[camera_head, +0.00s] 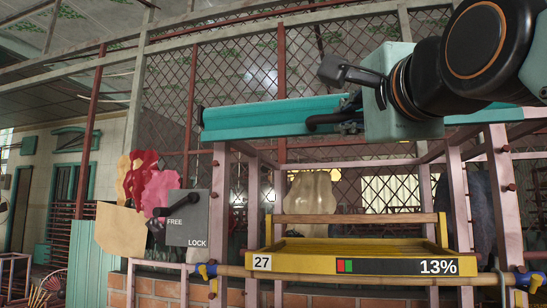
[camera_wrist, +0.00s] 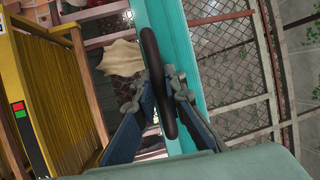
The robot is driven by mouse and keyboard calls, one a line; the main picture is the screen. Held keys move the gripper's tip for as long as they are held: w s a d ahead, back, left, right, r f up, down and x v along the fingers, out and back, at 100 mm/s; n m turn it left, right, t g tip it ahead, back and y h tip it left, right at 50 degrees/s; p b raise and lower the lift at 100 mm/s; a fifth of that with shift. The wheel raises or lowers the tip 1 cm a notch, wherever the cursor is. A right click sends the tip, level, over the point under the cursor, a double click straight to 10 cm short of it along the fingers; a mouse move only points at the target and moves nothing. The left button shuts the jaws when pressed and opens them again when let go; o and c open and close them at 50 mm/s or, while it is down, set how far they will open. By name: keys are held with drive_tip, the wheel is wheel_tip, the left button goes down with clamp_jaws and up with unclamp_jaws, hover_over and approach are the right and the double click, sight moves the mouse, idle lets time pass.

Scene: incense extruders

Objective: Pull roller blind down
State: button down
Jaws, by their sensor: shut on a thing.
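The teal roller blind (camera_head: 255,121) is a long horizontal bar across the top of the pink frame; it crosses the wrist view (camera_wrist: 186,30) as a teal strip. My gripper and arm hide part of the bar. No blind sheet shows hanging below the bar.
A grey panel (camera_head: 200,225) marked FREE and LOCK has a black lever (camera_head: 181,203), pointing near FREE. A yellow tray (camera_head: 350,266) with "27" and a "13%" display sits below the bar. Pink posts (camera_head: 222,215) stand beside it. Mesh fencing (camera_head: 235,85) is behind.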

wheel_tip(320, 180, down, 27)
drive_tip(key=b, duration=2.5)
drive_tip(key=shift+b, duration=0.4)
drive_tip(key=shift+r, duration=0.1)
drive_tip(key=c, duration=2)
unclamp_jaws()
drive_tip(key=shift+o, duration=0.2)
drive_tip(key=v, duration=1.2)
drive_tip(key=shift+r, duration=0.1)
